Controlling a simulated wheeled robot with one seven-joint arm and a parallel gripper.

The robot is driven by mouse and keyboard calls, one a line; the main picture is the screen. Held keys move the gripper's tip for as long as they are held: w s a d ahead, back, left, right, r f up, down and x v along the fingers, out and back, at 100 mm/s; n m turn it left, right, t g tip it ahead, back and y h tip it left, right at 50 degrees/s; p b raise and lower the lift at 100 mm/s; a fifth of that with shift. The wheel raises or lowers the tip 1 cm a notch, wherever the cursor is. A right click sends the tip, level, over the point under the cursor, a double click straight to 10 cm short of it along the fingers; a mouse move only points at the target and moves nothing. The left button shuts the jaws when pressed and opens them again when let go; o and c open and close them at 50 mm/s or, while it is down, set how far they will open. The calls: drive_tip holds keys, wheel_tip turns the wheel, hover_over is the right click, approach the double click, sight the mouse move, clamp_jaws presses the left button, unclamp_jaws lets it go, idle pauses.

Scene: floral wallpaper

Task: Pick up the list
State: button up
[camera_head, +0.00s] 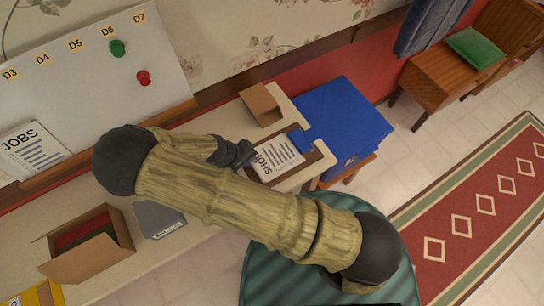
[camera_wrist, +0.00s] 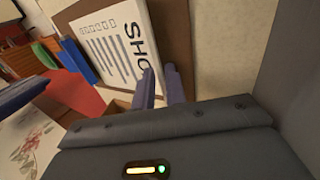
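A white paper list (camera_head: 277,158) with large letters reading "SHO" and printed lines lies on a brown board (camera_head: 312,168) at the right end of the counter. In the wrist view the list (camera_wrist: 108,50) fills the upper middle, with the brown board (camera_wrist: 174,30) behind it. My gripper (camera_head: 248,155) is at the list's left edge in the head view. In the wrist view my gripper's two dark fingers (camera_wrist: 160,72) are a little apart, with their tips at the lettered edge of the list. Whether they touch the paper, I cannot tell.
Another sheet headed "JOBS" (camera_head: 32,150) is at the whiteboard (camera_head: 85,85) on the left. A blue box (camera_head: 342,115) stands right of the board. A small open cardboard box (camera_head: 261,104) is behind it, and a larger one (camera_head: 105,262) is at front left.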

idle(0.3)
clamp_jaws()
drive_tip(key=shift+r, duration=0.15)
